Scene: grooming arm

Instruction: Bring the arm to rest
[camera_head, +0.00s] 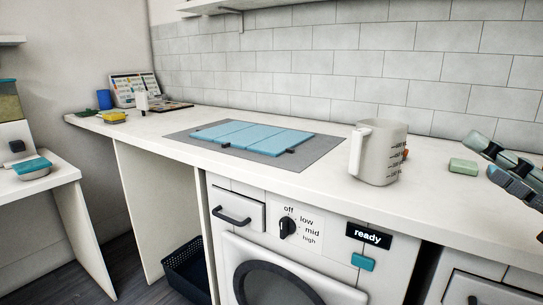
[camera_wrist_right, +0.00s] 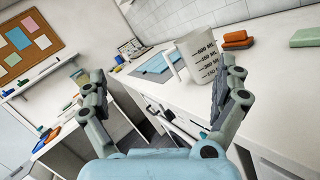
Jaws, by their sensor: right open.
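My right gripper (camera_head: 503,170) is at the right edge of the head view, above the right part of the counter. In the right wrist view its two fingers (camera_wrist_right: 165,105) stand wide apart with nothing between them that they touch. The white measuring jug (camera_head: 377,152) stands upright on the counter, left of my right gripper and apart from it. It also shows in the wrist view (camera_wrist_right: 197,62), beyond the fingers and partly behind the right one. My left gripper is in neither view.
A green block (camera_head: 463,166) lies on the counter (camera_head: 305,186) close to my right gripper. A blue folded panel (camera_head: 252,136) lies on a grey mat (camera_head: 327,160). An orange block (camera_wrist_right: 236,38) is behind the jug. A dark basket (camera_head: 187,270) stands on the floor.

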